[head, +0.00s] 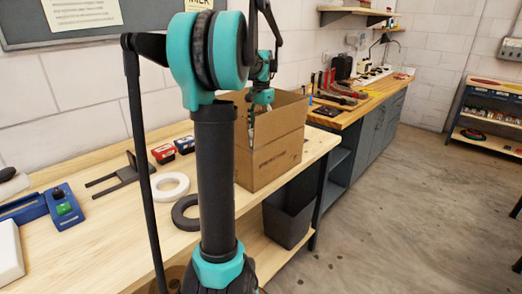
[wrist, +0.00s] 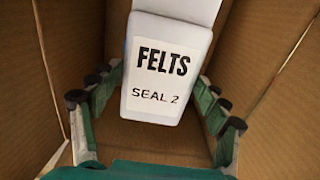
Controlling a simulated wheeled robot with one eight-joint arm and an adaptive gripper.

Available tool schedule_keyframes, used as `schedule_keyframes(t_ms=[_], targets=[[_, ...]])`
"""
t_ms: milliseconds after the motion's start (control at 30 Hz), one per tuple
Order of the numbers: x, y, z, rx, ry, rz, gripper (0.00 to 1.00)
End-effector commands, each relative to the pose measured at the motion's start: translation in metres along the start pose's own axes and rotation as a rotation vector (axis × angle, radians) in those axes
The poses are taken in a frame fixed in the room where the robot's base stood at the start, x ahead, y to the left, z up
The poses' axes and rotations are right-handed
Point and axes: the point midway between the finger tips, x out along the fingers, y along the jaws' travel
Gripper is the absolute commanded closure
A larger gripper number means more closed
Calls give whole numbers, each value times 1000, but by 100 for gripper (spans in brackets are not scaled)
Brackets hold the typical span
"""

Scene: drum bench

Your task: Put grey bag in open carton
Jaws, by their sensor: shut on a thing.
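The open carton (head: 273,150) is a brown cardboard box standing on the wooden bench, its top flaps up. My gripper (wrist: 160,88) is inside the carton, between its brown walls, and is shut on the grey bag (wrist: 165,60). The bag is pale grey, nearly white, with a label reading "FELTS SEAL 2". The fingers lie on both sides of it. The carton floor shows below it; I cannot tell whether the bag touches it. In the head view the carton's front wall hides the bag and fingertips.
On the bench (head: 110,218) are a white tape roll (head: 169,187), a dark ring (head: 187,212), a black bracket (head: 125,175), red and blue boxes, and a blue tool (head: 62,207) at left. A dark bin (head: 288,222) stands below the carton. A tool bench (head: 375,95) stands beyond.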

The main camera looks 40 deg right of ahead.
Motion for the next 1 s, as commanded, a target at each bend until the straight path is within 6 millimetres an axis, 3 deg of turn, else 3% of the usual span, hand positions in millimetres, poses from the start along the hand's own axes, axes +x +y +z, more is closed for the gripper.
schedule_keyframes(t_ms=[200,467,700,1000], targets=[[44,0,0,0,0,0,55],[62,0,0,0,0,0,55],[92,0,0,0,0,0,55],[95,0,0,0,0,0,55]])
